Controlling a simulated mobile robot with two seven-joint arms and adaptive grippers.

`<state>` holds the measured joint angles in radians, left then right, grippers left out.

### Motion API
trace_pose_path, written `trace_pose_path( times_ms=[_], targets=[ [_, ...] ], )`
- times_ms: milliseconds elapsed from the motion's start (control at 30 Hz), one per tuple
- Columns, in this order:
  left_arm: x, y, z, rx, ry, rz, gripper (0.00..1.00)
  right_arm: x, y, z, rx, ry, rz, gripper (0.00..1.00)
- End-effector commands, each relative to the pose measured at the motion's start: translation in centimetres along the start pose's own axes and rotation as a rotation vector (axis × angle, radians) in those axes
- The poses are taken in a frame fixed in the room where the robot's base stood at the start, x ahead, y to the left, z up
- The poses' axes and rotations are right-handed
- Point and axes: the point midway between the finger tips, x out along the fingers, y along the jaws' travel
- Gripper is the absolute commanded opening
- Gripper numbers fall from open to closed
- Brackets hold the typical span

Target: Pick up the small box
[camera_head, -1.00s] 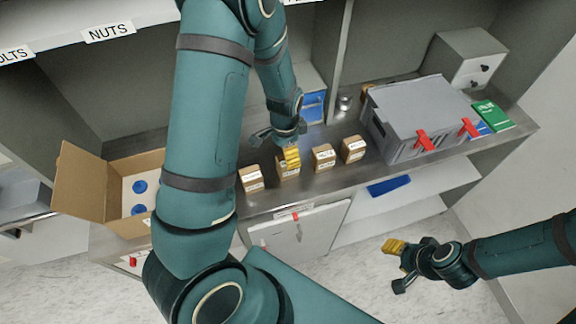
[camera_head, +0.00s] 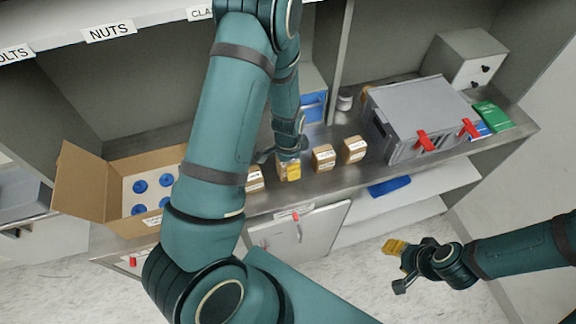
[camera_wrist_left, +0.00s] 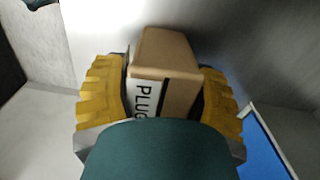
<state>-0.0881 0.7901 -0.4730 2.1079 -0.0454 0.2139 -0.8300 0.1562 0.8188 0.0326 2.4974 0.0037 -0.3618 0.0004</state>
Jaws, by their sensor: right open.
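Several small brown labelled boxes stand in a row on the metal shelf. My left gripper (camera_head: 289,172) is down at one of them, between a box at its left (camera_head: 255,179) and a box at its right (camera_head: 323,158). In the left wrist view that small box (camera_wrist_left: 166,70), with a label reading "PLUG", stands between the two yellow fingers of the left gripper (camera_wrist_left: 162,98). The fingers are close to its sides; whether they press on it is unclear. My right gripper (camera_head: 397,267) is open and empty, away from the shelf, over the floor.
Another small box (camera_head: 354,150) stands further right, before a grey case (camera_head: 420,105) with red latches. An open cardboard carton (camera_head: 82,187) with blue-capped items is at the left. A green box (camera_head: 492,116) lies at the right end. The upper shelf edge (camera_head: 150,22) overhangs.

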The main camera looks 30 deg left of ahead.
Motion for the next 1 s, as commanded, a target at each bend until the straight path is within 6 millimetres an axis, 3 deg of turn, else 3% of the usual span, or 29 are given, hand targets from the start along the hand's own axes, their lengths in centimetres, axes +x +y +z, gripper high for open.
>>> trace_pose_path(
  times_ms=[33,100,467,1000],
  targets=[
    [0.0,0.0,0.0,0.0,0.0,0.0,0.32,0.0,0.0,0.0,0.0,0.0,0.0,0.47],
    [0.0,0.0,0.0,0.0,0.0,0.0,0.1,0.0,0.0,0.0,0.0,0.0,0.0,0.47],
    [-0.5,0.0,-0.1,0.001,0.002,-0.001,0.1,0.0,0.0,0.0,0.0,0.0,0.0,0.47],
    [-9.3,0.0,-0.1,0.0,0.003,-0.001,0.1,-0.7,-0.2,-0.1,0.0,0.0,-0.001,0.47]
  ],
)
